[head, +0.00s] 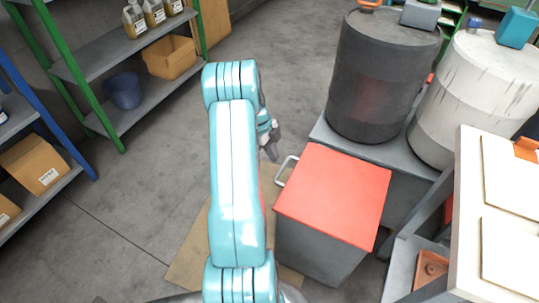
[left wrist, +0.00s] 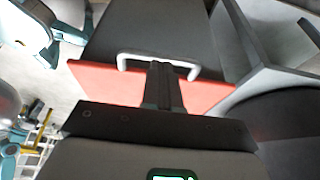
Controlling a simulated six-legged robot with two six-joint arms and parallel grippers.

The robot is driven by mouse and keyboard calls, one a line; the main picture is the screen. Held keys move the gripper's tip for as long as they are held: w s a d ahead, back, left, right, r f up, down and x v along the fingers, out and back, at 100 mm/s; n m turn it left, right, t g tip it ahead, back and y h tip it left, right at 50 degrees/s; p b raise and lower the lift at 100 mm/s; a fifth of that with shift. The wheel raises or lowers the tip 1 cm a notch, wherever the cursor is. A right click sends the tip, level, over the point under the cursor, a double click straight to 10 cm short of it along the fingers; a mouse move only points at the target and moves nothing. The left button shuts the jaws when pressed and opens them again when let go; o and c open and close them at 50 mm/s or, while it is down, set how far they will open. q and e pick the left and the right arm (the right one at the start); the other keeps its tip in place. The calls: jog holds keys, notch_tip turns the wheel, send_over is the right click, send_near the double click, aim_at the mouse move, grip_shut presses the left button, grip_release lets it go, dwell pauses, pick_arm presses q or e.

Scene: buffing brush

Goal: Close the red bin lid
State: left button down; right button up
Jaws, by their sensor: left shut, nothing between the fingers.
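The red bin lid (head: 335,195) lies flat across the top of the grey bin (head: 315,250), and I see no gap under it from above. A pale bar handle (head: 286,170) sticks out at the bin's left side. My left gripper (head: 271,146) is shut and empty, just above and left of the handle in the head view. In the left wrist view the shut fingers (left wrist: 163,85) overlap the handle (left wrist: 158,62) and the red lid (left wrist: 100,82); I cannot tell whether they touch. My right gripper is not in view.
A dark drum (head: 380,75) and a white drum (head: 470,100) stand on a grey platform behind the bin. A pale bench (head: 470,250) is at the right. Shelving (head: 105,65) stands at the left. The floor (head: 150,190) between is mostly clear, with flat cardboard (head: 192,255) beside the bin.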

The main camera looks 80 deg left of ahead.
pick_arm(q)
jog(key=s+a+r+p, duration=0.1)
jog(key=s+a+r, duration=0.4)
jog(key=s, duration=0.1)
jog(key=shift+r, duration=0.35)
jog(key=shift+r, duration=0.1)
